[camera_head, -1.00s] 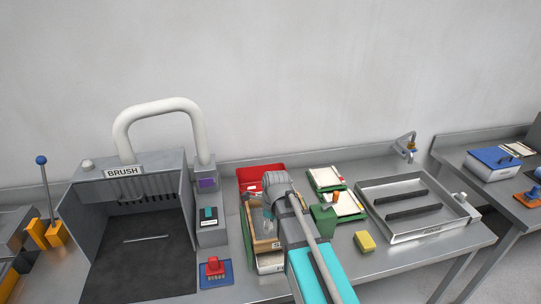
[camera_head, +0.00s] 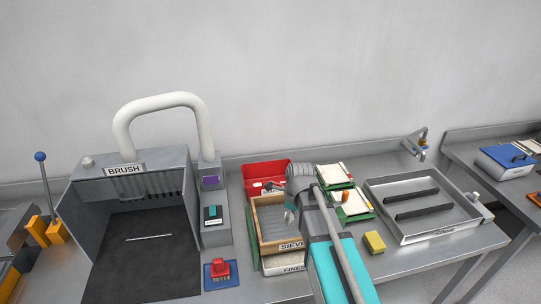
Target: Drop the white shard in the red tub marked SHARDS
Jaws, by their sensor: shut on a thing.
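The red tub (camera_head: 262,170) stands at the back of the bench, behind the wooden sieve box, with a few small pale and dark bits showing in it. Its marking cannot be read from here. My gripper (camera_head: 289,216) hangs fingers down above the right part of the sieve box, in front of the tub and to its right. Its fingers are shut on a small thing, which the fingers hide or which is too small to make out. I see no separate white shard clearly.
The sieve box (camera_head: 258,222) sits over a white FINES tray (camera_head: 283,265). The BRUSH hood (camera_head: 90,190) stands left.

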